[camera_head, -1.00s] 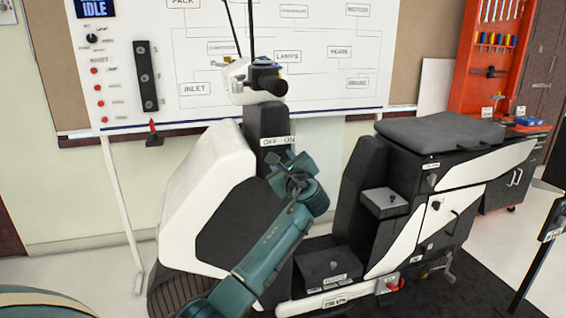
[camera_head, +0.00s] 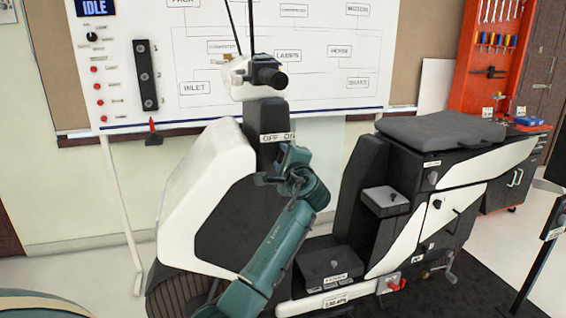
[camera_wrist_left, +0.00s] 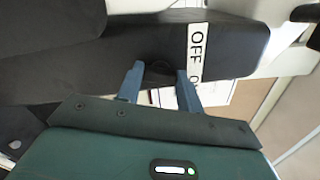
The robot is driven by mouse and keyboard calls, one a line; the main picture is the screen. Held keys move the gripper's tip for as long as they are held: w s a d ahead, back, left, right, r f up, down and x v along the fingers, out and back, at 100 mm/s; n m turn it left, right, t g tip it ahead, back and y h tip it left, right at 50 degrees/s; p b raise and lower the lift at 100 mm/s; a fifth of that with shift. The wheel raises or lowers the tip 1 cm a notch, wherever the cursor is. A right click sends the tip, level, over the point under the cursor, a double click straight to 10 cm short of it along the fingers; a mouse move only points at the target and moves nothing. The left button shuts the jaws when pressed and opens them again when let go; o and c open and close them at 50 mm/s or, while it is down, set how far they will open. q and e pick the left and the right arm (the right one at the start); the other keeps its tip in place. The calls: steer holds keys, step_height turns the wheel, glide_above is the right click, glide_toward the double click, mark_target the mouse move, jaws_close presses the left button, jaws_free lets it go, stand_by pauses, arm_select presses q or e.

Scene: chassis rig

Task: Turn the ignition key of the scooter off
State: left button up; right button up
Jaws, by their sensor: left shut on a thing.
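The white and black scooter (camera_head: 225,205) stands in the middle of the head view. Its black front column bears a white OFF/ON label (camera_head: 278,137), which also shows in the left wrist view (camera_wrist_left: 196,50), partly behind a finger. My left gripper (camera_head: 284,158) is at the column just below the label. In the left wrist view, my left gripper's two blue fingers (camera_wrist_left: 161,76) are either side of a small dark ignition key (camera_wrist_left: 160,69) and shut on it. The key's exact angle is hard to tell against the dark column. My right gripper is not in view.
The handlebar with a black grip (camera_head: 268,76) is above the column. The scooter's seat (camera_head: 440,130) and footboard box (camera_head: 332,263) lie to the right of my left arm. A whiteboard (camera_head: 330,100) stands behind, and a red tool rack (camera_head: 490,75) is at the far right.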

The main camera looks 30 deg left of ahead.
arm_select(q)
steer(key=shift+f+n+b, duration=0.1)
steer(key=shift+n+b, duration=0.6)
steer(key=shift+n, duration=1)
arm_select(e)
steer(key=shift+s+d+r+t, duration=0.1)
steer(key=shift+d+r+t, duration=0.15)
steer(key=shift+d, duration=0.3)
arm_select(q)
steer(key=shift+n, duration=0.3)
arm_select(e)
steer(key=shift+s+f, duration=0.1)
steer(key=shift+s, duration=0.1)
arm_select(q)
steer(key=o, duration=1)
steer(key=shift+d, duration=0.1)
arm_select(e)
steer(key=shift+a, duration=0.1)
